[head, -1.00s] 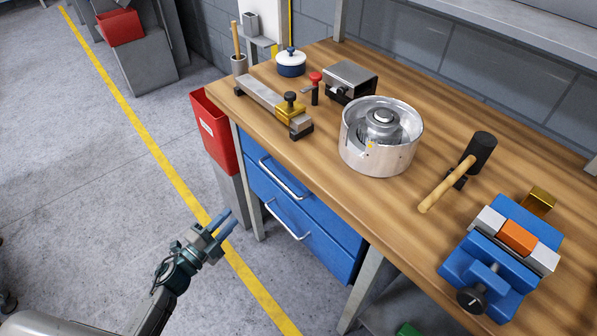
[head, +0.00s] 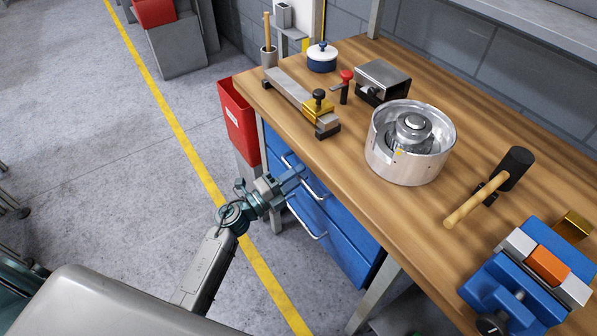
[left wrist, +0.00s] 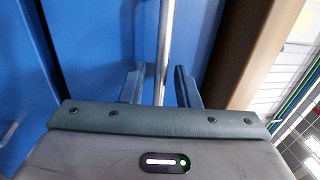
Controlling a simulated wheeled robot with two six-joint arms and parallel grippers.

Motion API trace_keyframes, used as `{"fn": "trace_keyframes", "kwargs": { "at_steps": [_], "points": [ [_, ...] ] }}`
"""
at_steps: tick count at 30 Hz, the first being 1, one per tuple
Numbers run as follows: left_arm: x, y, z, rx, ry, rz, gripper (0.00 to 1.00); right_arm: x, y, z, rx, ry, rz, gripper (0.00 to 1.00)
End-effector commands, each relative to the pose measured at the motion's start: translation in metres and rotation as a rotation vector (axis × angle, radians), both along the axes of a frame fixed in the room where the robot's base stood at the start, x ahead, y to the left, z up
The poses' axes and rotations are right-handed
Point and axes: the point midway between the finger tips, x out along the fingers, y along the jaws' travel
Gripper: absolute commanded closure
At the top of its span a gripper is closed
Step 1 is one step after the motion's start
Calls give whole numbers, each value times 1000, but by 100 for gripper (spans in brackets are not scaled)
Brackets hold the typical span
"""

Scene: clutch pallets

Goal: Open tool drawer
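The blue tool drawers sit under the workbench, one above the other, and both look shut. The upper drawer (head: 330,204) has a silver bar handle (head: 316,190). The lower drawer (head: 345,254) has a like handle (head: 304,222). My left gripper (head: 294,176) is at the upper drawer's front and partly hides its handle. In the left wrist view, the two fingers of the left gripper (left wrist: 160,88) stand apart. The bar handle (left wrist: 165,45) runs between them with gaps visible on both sides. My right gripper is not in view.
The wooden bench top (head: 350,160) overhangs the drawers. A red bin (head: 240,125) hangs at its left end. A metal housing (head: 409,142), a mallet (head: 490,190) and a blue vice (head: 530,275) are on top.

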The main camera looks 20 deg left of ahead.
Motion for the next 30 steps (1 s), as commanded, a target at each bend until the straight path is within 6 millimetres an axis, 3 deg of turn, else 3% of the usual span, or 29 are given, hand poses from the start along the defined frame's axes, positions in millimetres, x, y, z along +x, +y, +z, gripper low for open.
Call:
{"fn": "trace_keyframes", "kwargs": {
  "at_steps": [11, 15, 16, 25, 30],
  "points": [
    [5, -4, 1, 0, 1, 0, 71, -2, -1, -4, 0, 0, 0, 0],
    [5, -4, 1, -1, 1, 0, 99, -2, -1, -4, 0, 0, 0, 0],
    [5, -4, 1, 0, 1, 0, 100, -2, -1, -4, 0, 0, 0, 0],
    [3, -3, 0, 1, 1, 0, 100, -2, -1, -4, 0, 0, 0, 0],
    [-8, 6, -1, 3, 2, -1, 100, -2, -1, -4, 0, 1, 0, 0]
  ]
}}
